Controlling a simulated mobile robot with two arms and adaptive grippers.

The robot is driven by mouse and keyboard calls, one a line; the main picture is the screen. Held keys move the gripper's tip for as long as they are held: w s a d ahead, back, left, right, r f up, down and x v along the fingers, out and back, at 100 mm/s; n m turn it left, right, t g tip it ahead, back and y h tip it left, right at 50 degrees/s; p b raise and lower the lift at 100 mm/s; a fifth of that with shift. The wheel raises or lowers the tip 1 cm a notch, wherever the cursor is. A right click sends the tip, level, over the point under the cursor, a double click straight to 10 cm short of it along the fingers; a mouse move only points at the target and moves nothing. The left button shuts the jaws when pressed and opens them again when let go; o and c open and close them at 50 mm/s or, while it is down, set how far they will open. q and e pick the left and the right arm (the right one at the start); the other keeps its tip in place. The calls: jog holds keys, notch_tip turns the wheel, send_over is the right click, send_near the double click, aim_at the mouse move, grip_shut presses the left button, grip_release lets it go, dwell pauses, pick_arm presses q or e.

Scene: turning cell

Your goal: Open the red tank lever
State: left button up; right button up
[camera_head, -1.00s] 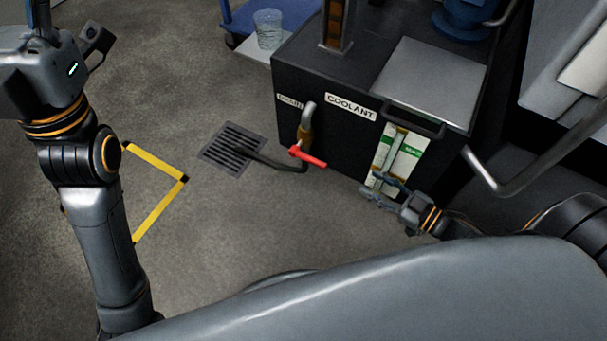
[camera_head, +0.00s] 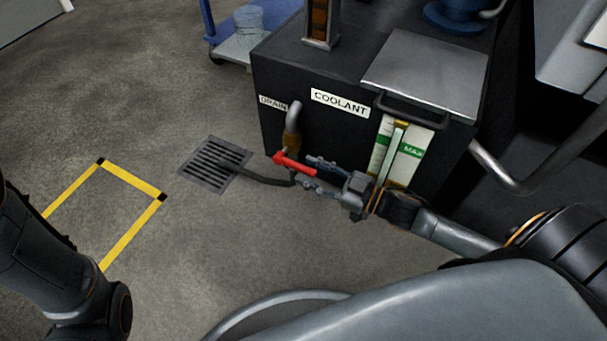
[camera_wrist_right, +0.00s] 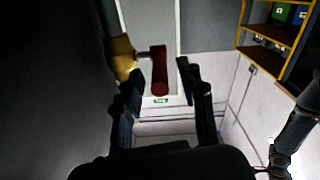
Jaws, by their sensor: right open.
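The red lever (camera_head: 292,163) sits on the brass valve (camera_head: 292,142) of the drain pipe, on the front of the black coolant tank (camera_head: 350,143). It points right and slightly toward me in the head view. My right gripper (camera_head: 314,174) is open, with its fingers on either side of the lever's free end. In the right wrist view the red lever (camera_wrist_right: 159,72) shows ahead, between the open fingertips (camera_wrist_right: 165,88) or just beyond them; whether they touch it I cannot tell. The left arm shows at the lower left of the head view, but its gripper is out of frame.
A floor drain grate (camera_head: 215,164) lies left of the valve, with a dark hose (camera_head: 262,179) running to it. A level gauge (camera_head: 398,152) is on the tank front, right of the lever. A blue cart (camera_head: 232,45) stands behind. The floor in front is clear.

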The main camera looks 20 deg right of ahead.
aim_at(296, 166)
jog(key=shift+b+x, duration=0.3)
jog(key=shift+x, duration=0.85)
grip_shut()
